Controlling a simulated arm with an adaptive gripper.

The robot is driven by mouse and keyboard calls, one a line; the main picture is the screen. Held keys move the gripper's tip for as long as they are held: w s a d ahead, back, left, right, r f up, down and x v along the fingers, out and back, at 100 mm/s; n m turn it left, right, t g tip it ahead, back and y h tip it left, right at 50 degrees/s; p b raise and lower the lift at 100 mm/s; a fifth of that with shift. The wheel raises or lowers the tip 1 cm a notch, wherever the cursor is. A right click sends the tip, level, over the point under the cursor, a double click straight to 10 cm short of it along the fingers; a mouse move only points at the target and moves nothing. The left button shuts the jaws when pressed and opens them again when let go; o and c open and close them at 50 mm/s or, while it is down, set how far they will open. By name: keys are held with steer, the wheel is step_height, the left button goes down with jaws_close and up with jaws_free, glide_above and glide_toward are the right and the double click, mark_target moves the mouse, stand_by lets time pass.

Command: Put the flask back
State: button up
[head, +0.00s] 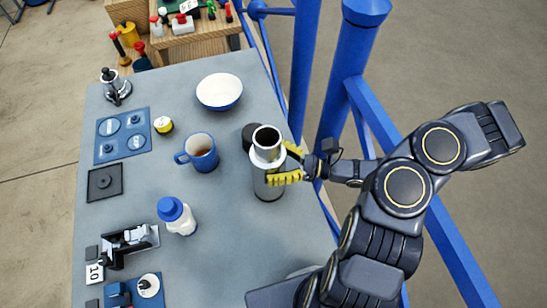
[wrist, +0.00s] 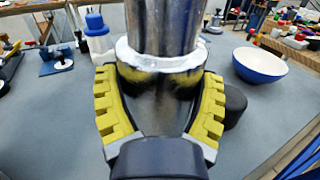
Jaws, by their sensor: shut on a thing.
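The flask (head: 267,184) is a shiny steel cylinder with a pale collar and a narrower open top, upright at the right side of the grey table. My gripper (head: 286,163) reaches in from the right, and its yellow fingers are shut on the flask's body. In the wrist view, the flask (wrist: 160,98) fills the middle, with a yellow finger of my gripper (wrist: 160,85) on each side. I cannot tell whether its base touches the table. A black round piece (head: 249,133) is just behind the flask; it also shows in the wrist view (wrist: 235,104).
A blue mug (head: 201,152) and a white bottle with a blue cap (head: 178,217) stand left of the flask. A white-blue bowl (head: 219,91) is farther back. A blue plate with round recesses (head: 122,135) and a black square base (head: 104,183) lie at left. Blue rails (head: 350,70) border the right.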

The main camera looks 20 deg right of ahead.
steer(key=o, duration=1.1)
steer(key=shift+d, duration=0.1)
